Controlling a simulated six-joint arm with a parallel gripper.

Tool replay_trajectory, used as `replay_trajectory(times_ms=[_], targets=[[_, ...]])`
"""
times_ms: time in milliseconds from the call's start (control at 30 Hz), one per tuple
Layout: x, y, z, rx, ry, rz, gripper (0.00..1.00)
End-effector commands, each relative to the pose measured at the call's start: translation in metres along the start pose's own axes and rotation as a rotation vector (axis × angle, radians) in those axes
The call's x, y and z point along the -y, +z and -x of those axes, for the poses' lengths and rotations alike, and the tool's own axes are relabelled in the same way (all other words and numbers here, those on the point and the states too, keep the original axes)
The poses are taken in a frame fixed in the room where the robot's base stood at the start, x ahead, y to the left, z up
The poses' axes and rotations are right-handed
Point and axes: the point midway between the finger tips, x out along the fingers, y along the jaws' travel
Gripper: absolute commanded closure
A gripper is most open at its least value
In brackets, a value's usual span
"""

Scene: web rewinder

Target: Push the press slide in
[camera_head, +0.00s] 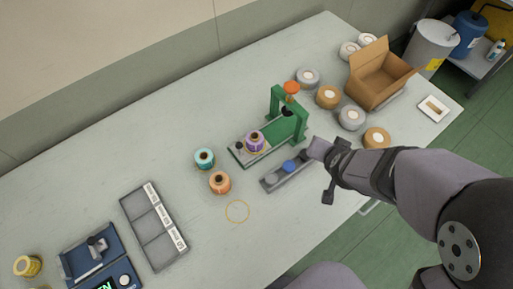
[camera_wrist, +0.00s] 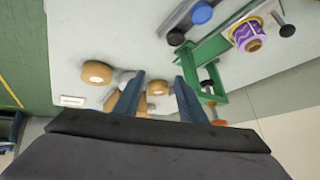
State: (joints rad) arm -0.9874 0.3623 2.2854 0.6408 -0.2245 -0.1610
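The green press (camera_head: 286,112) stands mid-table with an orange knob (camera_head: 291,87) on top. Its slide (camera_head: 242,157) sticks out to the lower left of the frame. A purple spool (camera_head: 255,141) stands on the slide, with a black knob (camera_head: 239,147) at the outer end. The wrist view also shows the press (camera_wrist: 212,45), the spool (camera_wrist: 247,36) and the slide's knob (camera_wrist: 286,30). My gripper (camera_wrist: 158,95) has its two blue fingers apart with nothing held between them. In the head view it is to the right of the press, apart from the slide.
A grey bar (camera_head: 272,181) with a blue button (camera_head: 289,166) lies in front of the press. Teal (camera_head: 204,158) and orange (camera_head: 220,182) spools stand left. Several tape rolls and a cardboard box (camera_head: 378,75) are to the right. A grey tray (camera_head: 153,226) lies left.

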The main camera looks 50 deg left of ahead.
Motion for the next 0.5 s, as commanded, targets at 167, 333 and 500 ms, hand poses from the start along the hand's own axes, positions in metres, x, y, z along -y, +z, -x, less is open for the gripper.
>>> replay_trajectory(times_ms=[167, 333, 500], targets=[[0.089, 0.033, -0.025, -0.132, -0.050, 0.101, 0.63], [0.155, 0.074, -0.027, -0.266, -0.073, 0.183, 0.63], [0.195, 0.116, -0.015, -0.384, -0.082, 0.250, 0.63]])
